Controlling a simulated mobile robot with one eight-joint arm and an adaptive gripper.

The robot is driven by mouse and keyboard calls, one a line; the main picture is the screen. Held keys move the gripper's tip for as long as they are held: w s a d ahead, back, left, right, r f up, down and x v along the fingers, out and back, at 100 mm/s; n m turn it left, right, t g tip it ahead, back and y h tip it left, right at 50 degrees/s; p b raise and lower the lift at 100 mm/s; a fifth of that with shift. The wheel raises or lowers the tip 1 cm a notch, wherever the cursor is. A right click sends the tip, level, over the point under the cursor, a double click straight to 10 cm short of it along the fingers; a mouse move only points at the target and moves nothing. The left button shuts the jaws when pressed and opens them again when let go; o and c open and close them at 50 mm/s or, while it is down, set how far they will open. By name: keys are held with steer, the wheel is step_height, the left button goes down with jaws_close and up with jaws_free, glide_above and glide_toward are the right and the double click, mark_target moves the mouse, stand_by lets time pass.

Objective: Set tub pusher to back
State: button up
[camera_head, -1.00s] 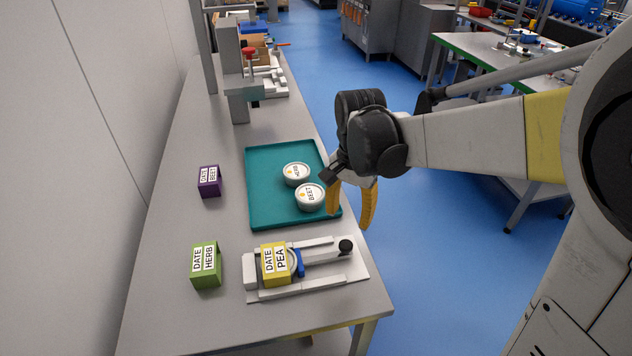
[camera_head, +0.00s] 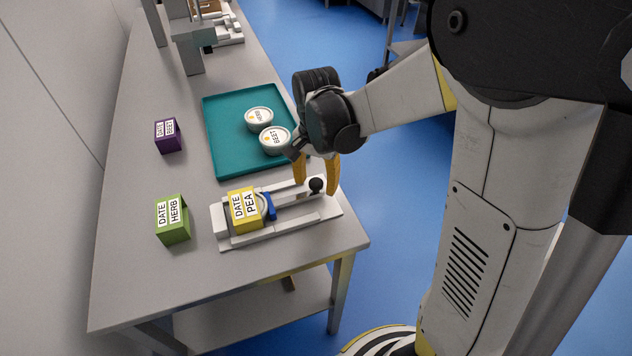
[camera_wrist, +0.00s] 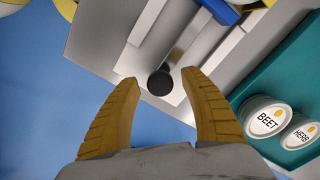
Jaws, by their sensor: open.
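The tub pusher is a sliding rod with a black knob (camera_head: 316,186) and a blue pusher head (camera_head: 269,206), set in a white carrier (camera_head: 235,242) at the table's front right. The head sits against the yellow DATE PEA block (camera_head: 243,210). My gripper (camera_head: 316,190) is open, its two orange fingers pointing down at the knob end of the carrier. In the wrist view the black knob (camera_wrist: 160,83) shows between and just beyond the open fingertips (camera_wrist: 164,84). I cannot tell whether either finger touches it.
A teal tray (camera_head: 222,150) with a BEET tub (camera_head: 275,140) and a HERB tub (camera_head: 259,118) lies behind the carrier. A green DATE HERB block (camera_head: 172,219) and a purple DATE BEET block (camera_head: 168,135) stand to the left. Bare tabletop lies between.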

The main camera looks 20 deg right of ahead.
jaws_close()
steer(key=d, duration=1.4)
steer(key=shift+d+p, duration=0.15)
steer(key=shift+p, duration=0.15)
steer(key=shift+c, duration=2.2)
jaws_free()
steer(key=o, duration=0.4)
steer(key=shift+d, duration=0.2)
steer(key=shift+o, duration=0.2)
steer(key=shift+a, duration=0.1)
steer(key=shift+r, duration=0.1)
step_height(320, 180, up, 12)
